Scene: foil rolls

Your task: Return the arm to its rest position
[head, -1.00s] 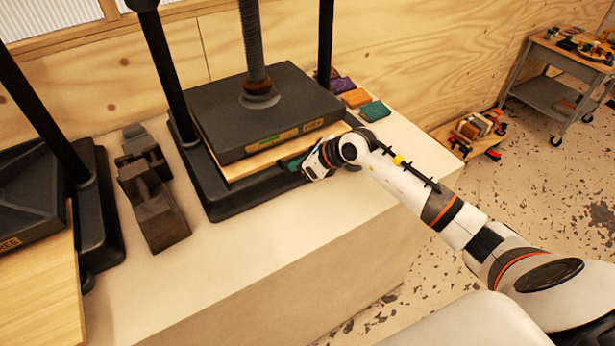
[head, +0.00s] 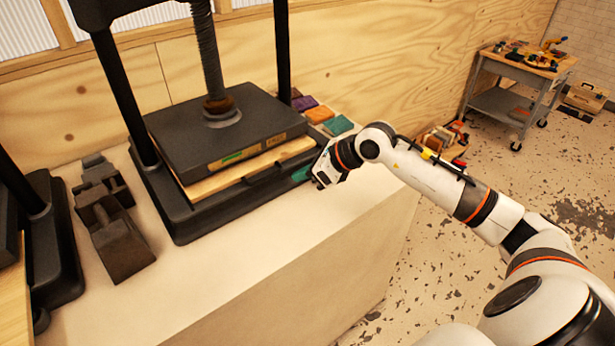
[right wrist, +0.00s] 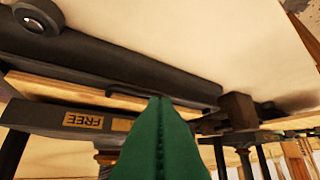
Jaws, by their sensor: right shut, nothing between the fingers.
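My right arm (head: 425,175) comes in from the right in the head view. Its gripper (head: 301,173) is just off the front right of the near press, low over the pale worktop. The green fingers (right wrist: 160,130) are closed together in the right wrist view, with nothing between them. In the head view the fingertips are small and partly hidden by the gripper body. My left gripper is in neither view.
The black press (head: 225,140) holds a pale board (head: 250,170) under its plate. Dark metal blocks (head: 113,220) stand left of it. Coloured blocks (head: 338,125) lie behind the gripper. The worktop's front (head: 240,255) is clear. A tool cart (head: 515,90) stands far right.

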